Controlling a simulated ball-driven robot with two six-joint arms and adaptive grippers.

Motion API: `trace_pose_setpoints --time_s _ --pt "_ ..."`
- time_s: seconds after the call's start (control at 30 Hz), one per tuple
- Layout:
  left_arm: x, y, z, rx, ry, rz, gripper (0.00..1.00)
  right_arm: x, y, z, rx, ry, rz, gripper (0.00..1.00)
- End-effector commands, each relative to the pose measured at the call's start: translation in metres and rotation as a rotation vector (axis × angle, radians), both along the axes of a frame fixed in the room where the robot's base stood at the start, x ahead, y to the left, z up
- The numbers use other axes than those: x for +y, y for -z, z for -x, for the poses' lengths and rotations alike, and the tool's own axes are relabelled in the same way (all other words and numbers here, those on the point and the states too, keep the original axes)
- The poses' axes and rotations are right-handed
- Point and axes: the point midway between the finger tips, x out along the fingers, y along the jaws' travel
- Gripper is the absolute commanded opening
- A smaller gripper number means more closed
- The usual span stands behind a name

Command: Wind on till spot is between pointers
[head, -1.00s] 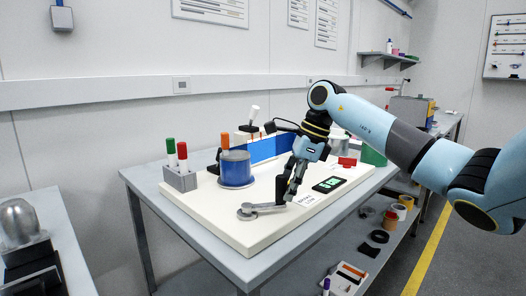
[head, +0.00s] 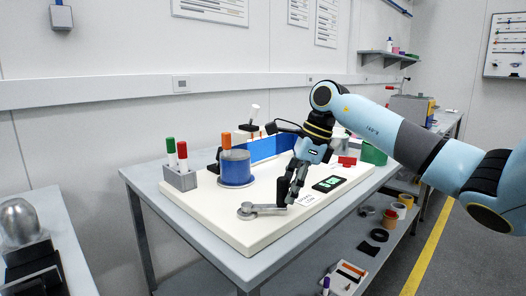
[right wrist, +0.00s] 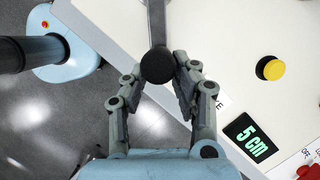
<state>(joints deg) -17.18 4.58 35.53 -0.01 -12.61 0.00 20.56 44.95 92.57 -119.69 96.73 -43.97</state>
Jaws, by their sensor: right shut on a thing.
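A grey crank (head: 262,209) lies at the near edge of the cream board; its arm points right from its round hub. Its dark upright handle (head: 281,192) stands at the arm's outer end. My right gripper (head: 287,196) is shut on this handle. In the right wrist view the handle's round top (right wrist: 157,66) sits between the fingers of the right gripper (right wrist: 158,75). A blue wound spool (head: 235,168) and a blue strip (head: 263,149) stand farther back. I cannot make out the spot or pointers. My left gripper is out of view.
A display (right wrist: 250,135) reads 5 cm; it also shows in the head view (head: 329,184). A yellow button (right wrist: 273,68) is nearby. A grey block (head: 180,178) holds a red and a green marker. A green container (head: 373,154) stands at the back right.

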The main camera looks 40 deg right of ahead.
Motion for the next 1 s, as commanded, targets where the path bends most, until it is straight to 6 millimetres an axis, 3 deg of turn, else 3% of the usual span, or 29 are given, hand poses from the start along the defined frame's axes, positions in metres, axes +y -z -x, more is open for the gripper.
trace_pose_setpoints --time_s 1.0 --pt "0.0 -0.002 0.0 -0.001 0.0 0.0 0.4 0.02 0.0 0.017 -0.001 -0.001 -0.003 0.03"
